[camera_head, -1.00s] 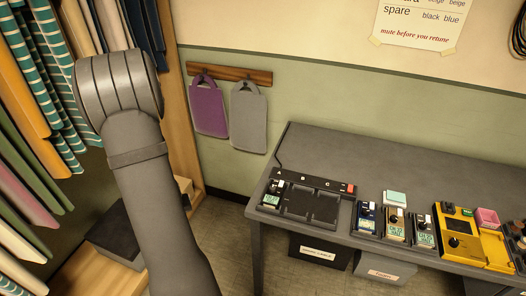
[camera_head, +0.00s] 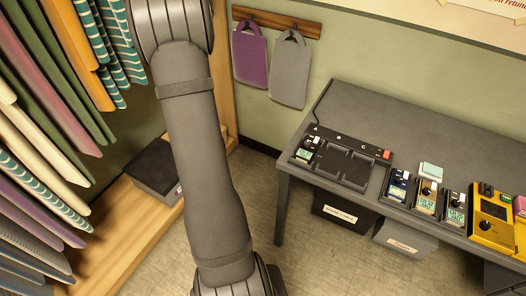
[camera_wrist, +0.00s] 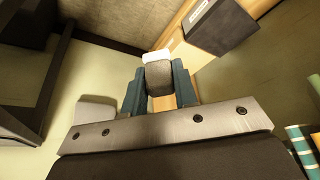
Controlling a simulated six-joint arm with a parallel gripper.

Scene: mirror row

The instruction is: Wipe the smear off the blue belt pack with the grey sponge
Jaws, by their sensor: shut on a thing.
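The blue belt pack (camera_head: 398,186) stands on the grey table in the head view, at the left end of a short row of packs. It is too small there to make out a smear. My gripper (camera_wrist: 158,92) shows in the wrist view with its teal fingers closed on a dark grey block with a white end, which I take to be the grey sponge (camera_wrist: 159,80). It is held clear of the table. In the head view my arm reaches up past the top edge, so the gripper is out of that picture.
A charging tray (camera_head: 347,167) with one small pack at its left sits on the grey table (camera_head: 400,128). A yellow unit (camera_head: 490,223) and a mint block (camera_head: 431,170) are farther right. Clothes (camera_head: 45,130) hang at left; a dark box (camera_head: 155,168) lies below.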

